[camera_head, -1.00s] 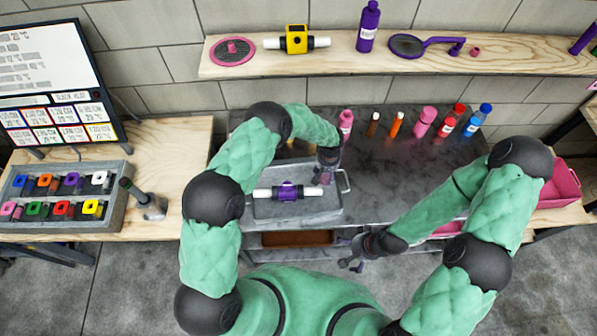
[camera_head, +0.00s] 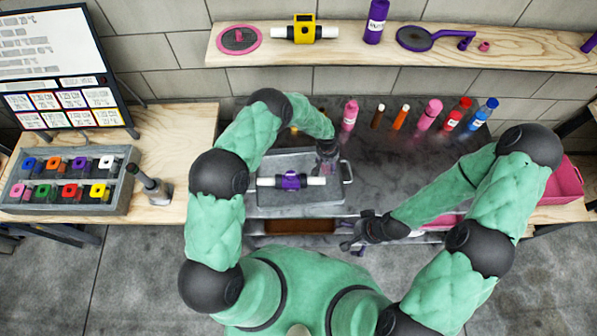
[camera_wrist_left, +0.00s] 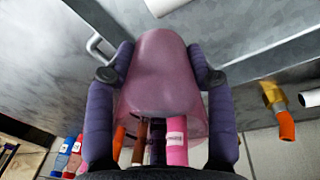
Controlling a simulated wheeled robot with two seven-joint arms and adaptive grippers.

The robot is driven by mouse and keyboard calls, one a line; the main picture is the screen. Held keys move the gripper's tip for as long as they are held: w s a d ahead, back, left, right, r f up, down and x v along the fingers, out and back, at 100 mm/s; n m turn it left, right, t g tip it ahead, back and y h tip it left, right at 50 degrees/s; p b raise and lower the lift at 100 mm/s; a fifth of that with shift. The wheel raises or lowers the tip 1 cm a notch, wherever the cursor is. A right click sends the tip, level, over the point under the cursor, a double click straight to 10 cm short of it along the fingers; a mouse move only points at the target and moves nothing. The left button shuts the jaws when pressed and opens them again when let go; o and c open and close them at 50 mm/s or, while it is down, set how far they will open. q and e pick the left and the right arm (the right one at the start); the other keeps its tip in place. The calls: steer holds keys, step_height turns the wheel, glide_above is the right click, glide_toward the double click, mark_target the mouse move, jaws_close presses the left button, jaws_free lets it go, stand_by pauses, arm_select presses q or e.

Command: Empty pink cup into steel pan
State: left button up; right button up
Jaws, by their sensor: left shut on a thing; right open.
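The translucent pink cup (camera_wrist_left: 160,75) sits between the two purple fingers of my left gripper (camera_wrist_left: 158,80) in the left wrist view. The fingers are shut on its sides. Whether anything is inside the cup cannot be told. In the head view my left gripper (camera_head: 327,158) is over the right end of the steel pan (camera_head: 268,199); the cup is mostly hidden there. My right gripper (camera_head: 355,237) is open and empty in front of the counter, right of the pan.
Several bottles, including a pink one (camera_head: 349,115), stand along the back of the dark counter (camera_head: 375,165). A wooden shelf (camera_head: 365,52) runs above. A pink bin (camera_head: 566,184) is at the right. A rack of coloured blocks (camera_head: 70,185) stands left. The counter's middle is clear.

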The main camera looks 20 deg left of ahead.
arm_select(q)
steer(key=shift+s+a+r+h+p, duration=0.15)
steer(key=shift+a+r+h+p, duration=0.2)
steer(key=shift+p, duration=0.45)
steer(key=shift+f+t+h, duration=0.1)
steer(key=shift+t+h, duration=0.2)
steer(key=shift+h, duration=0.05)
steer(key=shift+a, duration=0.15)
steer(key=h+b, duration=0.1)
steer(key=b, duration=0.5)
steer(key=a+t+h+b, duration=0.1)
steer(key=b, duration=0.5)
steer(key=f+h+b, duration=0.1)
steer(key=b, duration=0.6)
steer(key=shift+s+a, duration=0.3)
steer(key=shift+s, duration=0.05)
steer(key=shift+r, duration=0.5)
steer(key=shift+s+a+r+t+h+b, duration=0.25)
steer(key=shift+h+b, duration=0.35)
steer(key=shift+b, duration=1.65)
steer(key=shift+w+a+f+t+h+b, duration=0.15)
steer(key=shift+t+h+b, duration=0.35)
steer(key=shift+b, duration=1.8)
steer(key=shift+s+a+r+t+h+b, duration=0.15)
steer(key=shift+h+b, duration=0.55)
steer(key=shift+b, duration=1.55)
arm_select(e)
step_height(320, 180, down, 30)
